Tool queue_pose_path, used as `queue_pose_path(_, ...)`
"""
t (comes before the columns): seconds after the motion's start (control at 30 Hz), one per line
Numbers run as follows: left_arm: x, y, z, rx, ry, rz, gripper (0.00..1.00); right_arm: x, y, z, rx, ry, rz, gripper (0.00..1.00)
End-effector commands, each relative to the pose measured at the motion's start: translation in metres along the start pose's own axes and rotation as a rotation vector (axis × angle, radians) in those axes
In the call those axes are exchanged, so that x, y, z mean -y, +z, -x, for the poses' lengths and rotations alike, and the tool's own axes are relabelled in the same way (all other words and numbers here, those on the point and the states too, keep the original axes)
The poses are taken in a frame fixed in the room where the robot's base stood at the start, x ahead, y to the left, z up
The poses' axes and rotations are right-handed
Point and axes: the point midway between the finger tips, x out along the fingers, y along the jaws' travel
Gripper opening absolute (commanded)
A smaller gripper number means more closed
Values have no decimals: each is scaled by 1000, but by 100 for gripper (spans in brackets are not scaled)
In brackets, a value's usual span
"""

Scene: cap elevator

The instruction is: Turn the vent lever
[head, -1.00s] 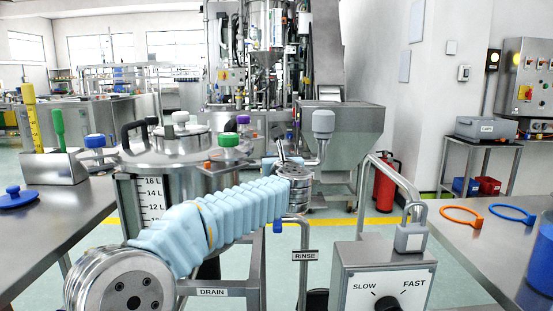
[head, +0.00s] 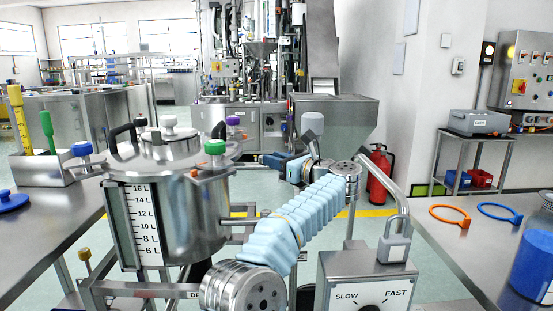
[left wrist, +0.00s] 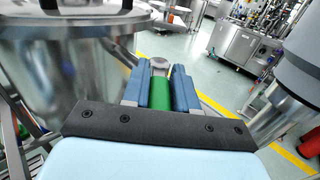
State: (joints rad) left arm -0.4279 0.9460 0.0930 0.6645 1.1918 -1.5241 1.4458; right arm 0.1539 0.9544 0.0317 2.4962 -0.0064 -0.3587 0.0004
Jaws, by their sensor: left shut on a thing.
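My left gripper (head: 268,160) is to the right of the steel tank (head: 185,215), at about the height of its lid, with its blue fingers pointing left in the head view. In the left wrist view the gripper (left wrist: 160,92) is shut on a green handle (left wrist: 160,90), which lies lengthwise between the fingers with a grey metal end beyond. I take this handle for the vent lever, but no vent label is readable. In the head view the held handle is hidden. A separate green knob (head: 214,147) stands on the tank's right side. My right gripper is not in view.
A SLOW/FAST dial box (head: 368,270) with a padlock (head: 394,248) is at front right. Steel tables flank both sides; the right one holds an orange ring (head: 449,213) and a blue ring (head: 506,213).

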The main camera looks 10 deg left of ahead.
Motion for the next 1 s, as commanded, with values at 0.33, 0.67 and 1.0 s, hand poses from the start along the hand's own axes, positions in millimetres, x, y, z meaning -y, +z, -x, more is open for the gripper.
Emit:
queue_pose_path(0.33,0,1,0,2,22,1,0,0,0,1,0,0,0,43)
queue_pose_path(0.67,0,1,0,2,21,1,46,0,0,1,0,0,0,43)
queue_pose_path(1.0,-1,2,-1,1,21,1,49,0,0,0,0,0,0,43)
